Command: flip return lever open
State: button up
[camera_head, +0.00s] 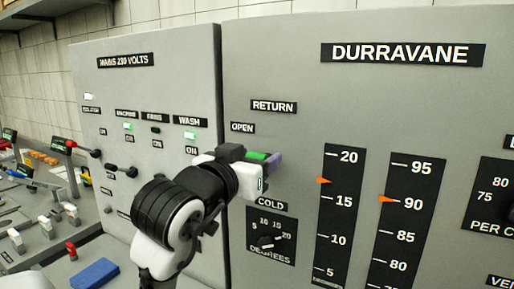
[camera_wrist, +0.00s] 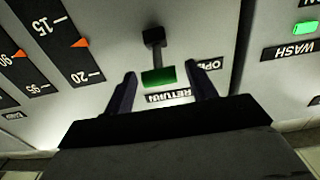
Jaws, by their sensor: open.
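The return lever shows in the head view as a green grip (camera_head: 257,155) below the RETURN label (camera_head: 273,106) and the OPEN label (camera_head: 242,127). In the wrist view, which is upside down, the lever has a green grip (camera_wrist: 158,77) on a black stem. My gripper (camera_head: 252,157) is at the panel, and its fingers (camera_wrist: 162,74) are open on either side of the green grip. Gaps show between the grip and both fingers in the wrist view. The lever's base is hidden behind my gripper in the head view.
A COLD dial (camera_head: 270,236) sits just below my gripper. Two scales with orange pointers (camera_head: 337,210) are to the right. A switch panel (camera_head: 140,100) stands left, with a cluttered bench (camera_head: 45,235) beyond. The flat panel around the lever is mostly clear.

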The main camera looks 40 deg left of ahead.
jog(key=shift+w+a, duration=0.1)
jog(key=shift+w, duration=0.4)
jog(key=c, duration=1)
jog(key=shift+w+r+g, duration=0.2)
jog(key=shift+r+g, duration=0.1)
jog(key=shift+g, duration=0.5)
jog(key=o, duration=1)
